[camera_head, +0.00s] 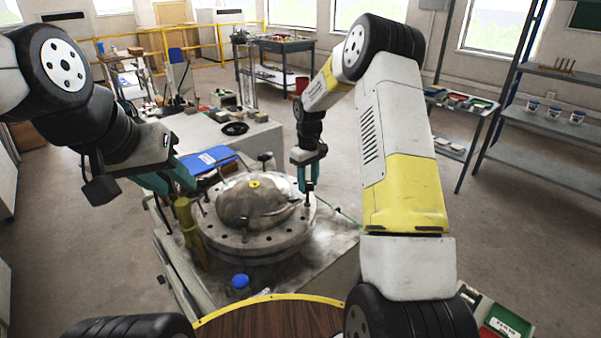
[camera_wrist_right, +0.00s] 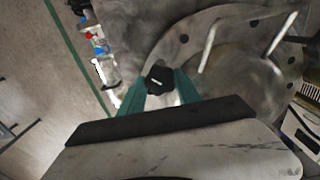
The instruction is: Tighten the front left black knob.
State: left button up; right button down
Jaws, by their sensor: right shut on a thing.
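A round metal flange (camera_head: 255,238) with a domed grey top (camera_head: 250,203) stands on a bench. My right gripper (camera_head: 308,188) points down at the flange's right rim. In the right wrist view its teal fingers (camera_wrist_right: 160,95) are shut on a black knob (camera_wrist_right: 160,79). Another black knob (camera_head: 265,158) stands upright at the flange's far side. My left gripper (camera_head: 168,180) is at the flange's left, above a yellowish post, with its teal fingers apart and nothing seen between them. The flange's front left edge is partly hard to make out.
A blue folder-like object (camera_head: 207,160) lies behind the flange. A metal bench with a black dish (camera_head: 235,129) is behind. Shelves stand at the right; open floor lies between.

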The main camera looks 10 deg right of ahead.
jog(key=shift+w, duration=0.1)
jog(key=c, duration=0.9)
grip_release()
jog(key=shift+o, duration=0.2)
jog(key=shift+r, duration=3.95)
